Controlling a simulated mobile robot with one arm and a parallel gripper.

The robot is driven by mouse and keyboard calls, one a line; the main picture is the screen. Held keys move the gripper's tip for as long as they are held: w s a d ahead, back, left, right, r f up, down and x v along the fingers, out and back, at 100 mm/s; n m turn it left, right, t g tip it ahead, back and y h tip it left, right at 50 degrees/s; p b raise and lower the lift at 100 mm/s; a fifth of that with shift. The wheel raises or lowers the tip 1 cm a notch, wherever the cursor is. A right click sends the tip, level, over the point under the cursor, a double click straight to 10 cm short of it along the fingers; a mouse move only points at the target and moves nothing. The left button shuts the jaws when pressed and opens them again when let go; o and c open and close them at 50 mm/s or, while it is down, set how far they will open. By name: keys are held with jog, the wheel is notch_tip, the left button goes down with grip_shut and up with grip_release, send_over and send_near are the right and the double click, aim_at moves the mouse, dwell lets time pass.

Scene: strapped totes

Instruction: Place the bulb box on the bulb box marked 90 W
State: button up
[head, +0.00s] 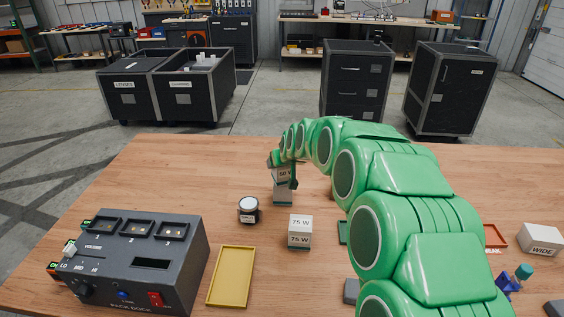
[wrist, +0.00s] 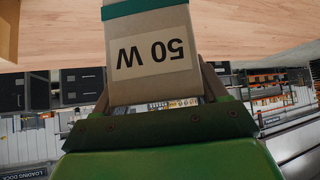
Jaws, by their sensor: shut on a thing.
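My gripper (head: 279,160) is shut on a pale bulb box (head: 284,174) marked 50 W, over the back middle of the table. In the wrist view this bulb box (wrist: 155,50) sits between the fingers, its label upside down and a teal band at its far end. A pale face with a teal base shows under the label in the head view; I cannot tell whether it is all one box or whether it touches the table. Another bulb box (head: 300,232), marked 75 W, stands nearer the front. No 90 W marking is readable in either view.
A round white-topped container (head: 248,209) stands left of the 75 W box. A yellow tray (head: 231,276) and a dark dock box (head: 137,263) with switches lie at the left. A white box (head: 540,239) marked WIDE is at the right. The table's back left is clear.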

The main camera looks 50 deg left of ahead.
jog(key=shift+f, duration=0.1)
jog(key=o, duration=1.1)
jog(key=shift+v, duration=0.75)
jog(key=v, duration=1)
jog(key=shift+d+r, duration=0.25)
jog(key=shift+r, duration=0.05)
jog(key=shift+d, duration=0.1)
